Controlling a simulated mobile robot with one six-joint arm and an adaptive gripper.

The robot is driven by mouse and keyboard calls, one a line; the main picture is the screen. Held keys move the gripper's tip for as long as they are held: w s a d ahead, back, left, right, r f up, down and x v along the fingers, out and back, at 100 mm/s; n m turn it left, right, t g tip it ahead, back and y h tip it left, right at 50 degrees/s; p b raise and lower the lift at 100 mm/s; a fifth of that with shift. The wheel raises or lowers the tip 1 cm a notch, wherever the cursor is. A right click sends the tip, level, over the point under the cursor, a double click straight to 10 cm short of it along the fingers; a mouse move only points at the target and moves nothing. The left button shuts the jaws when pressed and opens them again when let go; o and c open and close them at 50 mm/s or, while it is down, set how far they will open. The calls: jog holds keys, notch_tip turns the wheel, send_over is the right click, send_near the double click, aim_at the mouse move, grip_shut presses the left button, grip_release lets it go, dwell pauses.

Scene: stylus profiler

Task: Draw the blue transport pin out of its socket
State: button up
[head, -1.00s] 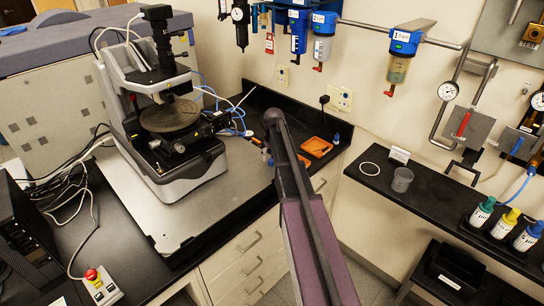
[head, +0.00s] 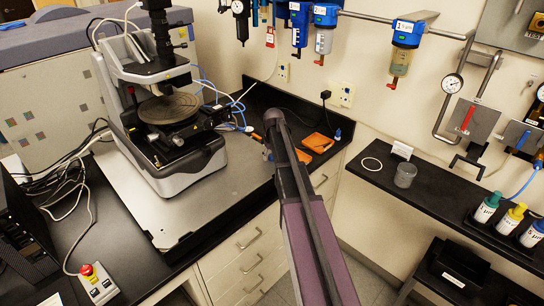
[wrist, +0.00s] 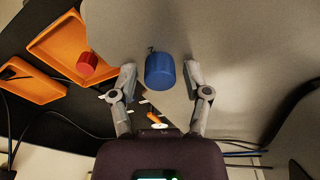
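The blue transport pin (wrist: 160,71) shows in the wrist view as a short blue cylinder against a pale grey surface. My gripper (wrist: 161,74) is open, with one finger on each side of the pin and a visible gap on both sides. Whether the fingertips are level with the pin or above it I cannot tell. The socket is hidden beneath the pin.
Orange trays (wrist: 72,47) lie beside the plate on the black bench, one holding a red knob (wrist: 87,64). They also show in the head view (head: 318,143). Cables run near the gripper.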

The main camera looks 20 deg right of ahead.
aim_at(271, 155)
grip_shut()
jog(key=shift+r+p, duration=0.75)
dwell(0.9)
jog(key=shift+r+p, duration=2.1)
jog(key=shift+r, duration=0.1)
jog(key=shift+r+p, duration=2.4)
jog(key=shift+p, duration=0.1)
